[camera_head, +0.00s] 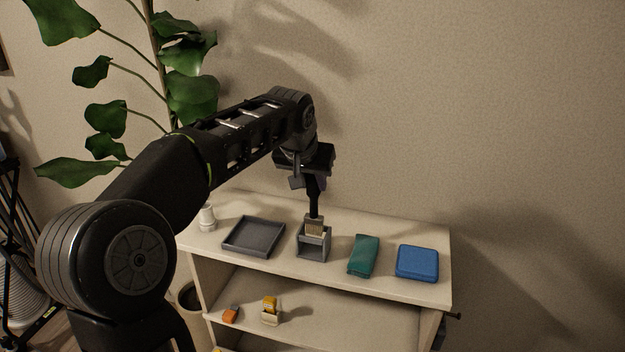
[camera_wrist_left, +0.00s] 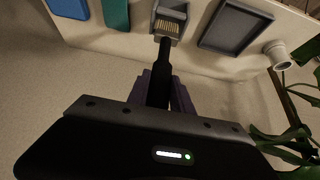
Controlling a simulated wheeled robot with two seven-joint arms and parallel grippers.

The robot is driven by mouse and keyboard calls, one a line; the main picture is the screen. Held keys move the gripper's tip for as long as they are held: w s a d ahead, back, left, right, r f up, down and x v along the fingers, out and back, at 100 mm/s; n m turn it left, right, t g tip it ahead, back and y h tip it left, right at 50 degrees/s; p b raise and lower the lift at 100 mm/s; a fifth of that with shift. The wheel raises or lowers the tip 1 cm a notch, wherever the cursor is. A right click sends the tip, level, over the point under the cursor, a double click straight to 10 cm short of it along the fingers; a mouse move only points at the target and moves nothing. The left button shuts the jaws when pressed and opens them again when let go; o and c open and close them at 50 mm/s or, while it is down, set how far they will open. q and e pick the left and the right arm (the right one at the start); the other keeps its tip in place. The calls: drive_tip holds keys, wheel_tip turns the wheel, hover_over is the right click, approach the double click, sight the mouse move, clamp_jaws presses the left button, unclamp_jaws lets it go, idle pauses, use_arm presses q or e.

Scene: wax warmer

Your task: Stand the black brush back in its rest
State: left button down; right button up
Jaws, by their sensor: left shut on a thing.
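The black brush (camera_head: 314,205) hangs upright from my left gripper (camera_head: 315,180), handle up and pale bristles down. In the left wrist view the brush (camera_wrist_left: 164,55) runs from between the gripper's fingers (camera_wrist_left: 163,88) toward the rest. The gripper is shut on the handle. The brush rest is a small grey open box (camera_head: 313,248) on the shelf top, directly below the gripper; it also shows in the left wrist view (camera_wrist_left: 181,14). The bristle end overlaps the box's opening; I cannot tell how deep it sits or whether it touches. My right gripper is out of view.
A dark grey tray (camera_head: 254,237) is left of the rest, with a white cup-like item (camera_head: 207,217) beyond it. A folded green cloth (camera_head: 363,256) and a blue box (camera_head: 417,263) are to the right. Small orange (camera_head: 230,314) and yellow (camera_head: 270,303) items sit on the lower shelf.

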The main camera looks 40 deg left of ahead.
use_arm(q)
drive_tip(key=shift+f+b, duration=2.4)
drive_tip(key=shift+f, duration=0.6)
idle(0.8)
drive_tip(key=c, duration=1.1)
unclamp_jaws()
drive_tip(key=shift+o, duration=0.2)
drive_tip(key=shift+r, duration=0.1)
drive_tip(key=p, duration=0.3)
approach(313, 203)
drive_tip(key=shift+x, duration=0.85)
drive_tip(key=v, duration=0.7)
drive_tip(key=shift+s+r, duration=0.25)
drive_tip(key=shift+r, duration=0.1)
